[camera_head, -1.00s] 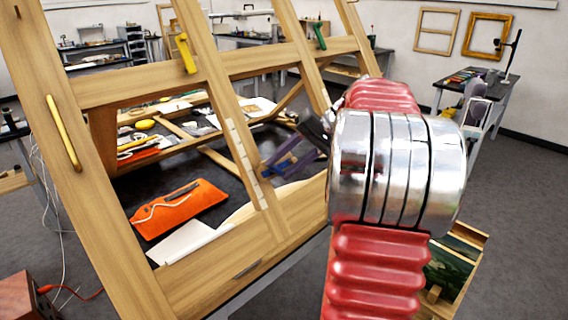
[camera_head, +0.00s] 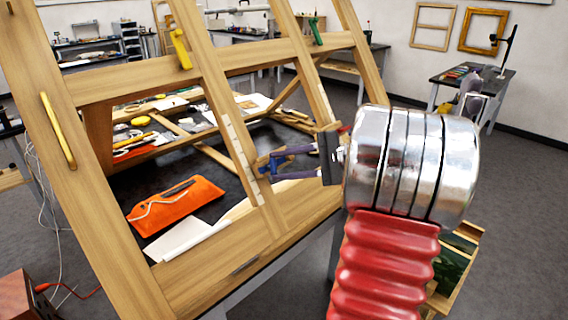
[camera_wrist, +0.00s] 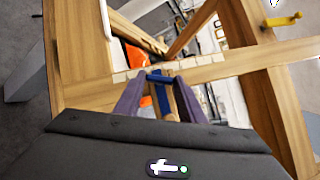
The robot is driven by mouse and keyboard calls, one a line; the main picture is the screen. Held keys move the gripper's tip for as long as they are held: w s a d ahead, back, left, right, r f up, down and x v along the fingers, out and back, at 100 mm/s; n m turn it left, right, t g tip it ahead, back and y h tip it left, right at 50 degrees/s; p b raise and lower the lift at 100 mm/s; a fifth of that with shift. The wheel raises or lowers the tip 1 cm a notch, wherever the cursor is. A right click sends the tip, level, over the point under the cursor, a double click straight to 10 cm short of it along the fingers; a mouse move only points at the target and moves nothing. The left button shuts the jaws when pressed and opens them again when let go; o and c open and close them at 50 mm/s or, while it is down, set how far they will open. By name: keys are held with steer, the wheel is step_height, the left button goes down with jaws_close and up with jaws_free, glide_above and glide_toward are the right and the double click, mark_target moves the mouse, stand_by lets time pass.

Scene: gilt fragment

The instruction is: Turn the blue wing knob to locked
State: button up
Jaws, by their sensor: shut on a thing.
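The blue wing knob (camera_head: 271,166) sits on the slanted wooden upright (camera_head: 244,140) of the easel-like frame, beside a strip of pale marks. It also shows in the wrist view (camera_wrist: 161,92), between my two purple fingers. My gripper (camera_head: 282,162) reaches in from the right and is shut on the knob, with one finger on each side in the wrist view. The fingers hide part of the knob. I cannot make out a locked mark on the strip.
A yellow knob (camera_head: 181,49) and a green knob (camera_head: 316,31) sit on the upper crossbar. A yellow handle (camera_head: 58,131) is on the left post. An orange pouch (camera_head: 176,205) lies on the dark surface behind the frame.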

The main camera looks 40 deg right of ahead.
steer(key=shift+s+a+f+m+t+h, duration=0.2)
steer(key=shift+m+t+h, duration=1.05)
steer(key=shift+m, duration=1.75)
steer(key=shift+a+f+m+t+h, duration=0.1)
steer(key=shift+a+m+t+h, duration=0.15)
steer(key=shift+m+t+h, duration=1.9)
steer(key=shift+s+a+f+m+g+h, duration=0.2)
steer(key=shift+m+h, duration=0.6)
steer(key=shift+m, duration=3.05)
steer(key=shift+w+r, duration=0.1)
steer(key=o, duration=1)
steer(key=shift+a, duration=0.1)
steer(key=shift+o, duration=0.2)
